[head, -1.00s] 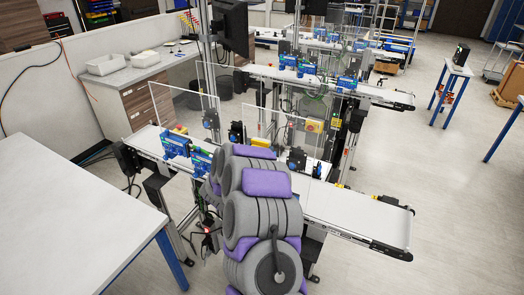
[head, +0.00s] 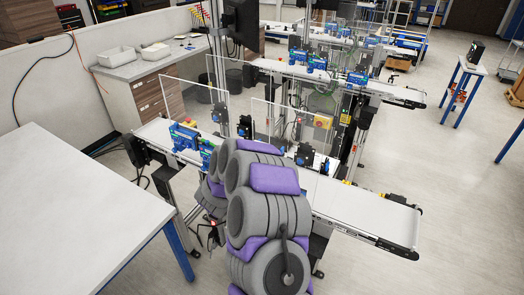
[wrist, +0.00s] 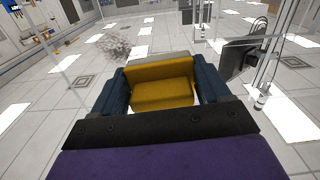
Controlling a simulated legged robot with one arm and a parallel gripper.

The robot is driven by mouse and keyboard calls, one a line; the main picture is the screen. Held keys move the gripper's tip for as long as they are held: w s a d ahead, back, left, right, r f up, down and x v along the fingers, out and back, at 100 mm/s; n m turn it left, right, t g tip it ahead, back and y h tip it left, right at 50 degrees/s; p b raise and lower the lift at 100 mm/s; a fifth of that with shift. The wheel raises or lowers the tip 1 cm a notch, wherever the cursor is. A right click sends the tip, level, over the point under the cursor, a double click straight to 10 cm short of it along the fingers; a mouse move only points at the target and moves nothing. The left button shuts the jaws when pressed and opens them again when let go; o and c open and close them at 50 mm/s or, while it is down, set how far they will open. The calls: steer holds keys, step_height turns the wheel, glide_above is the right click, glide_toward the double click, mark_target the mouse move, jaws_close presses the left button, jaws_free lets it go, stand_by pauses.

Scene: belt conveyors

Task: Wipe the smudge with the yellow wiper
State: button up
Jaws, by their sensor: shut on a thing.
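In the wrist view, my gripper (wrist: 160,78) is shut on the yellow wiper (wrist: 165,92), with a dark blue finger on each side of it. A grey speckled smudge (wrist: 118,45) shows beyond the wiper, up and to the left of it. It seems to lie on a clear surface, with ceiling tiles and lights behind. The wiper appears apart from the smudge; the exact gap cannot be told. In the head view my grey and purple arm hides the gripper and the wiper, and I cannot make out the smudge there.
Clear upright panels (head: 268,125) stand along the near conveyor (head: 370,212), which carries blue devices (head: 184,137). A white table (head: 60,205) is at the left. A second conveyor (head: 385,88) runs behind. Open floor (head: 450,165) lies to the right.

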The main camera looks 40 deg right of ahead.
steer(key=shift+s+a, duration=0.1)
steer(key=shift+a, duration=0.15)
steer(key=v, duration=0.2)
steer(key=shift+s+a, duration=0.1)
steer(key=shift+a, duration=0.25)
stand_by(0.5)
steer(key=shift+f+p+x, duration=0.15)
steer(key=shift+p+x, duration=0.15)
steer(key=shift+x, duration=1.25)
steer(key=shift+f+p+x, duration=0.1)
steer(key=shift+p+x, duration=0.2)
steer(key=shift+x, duration=1.2)
steer(key=shift+w+d+f, duration=0.2)
steer(key=shift+d, duration=0.45)
steer(key=shift+d, duration=0.35)
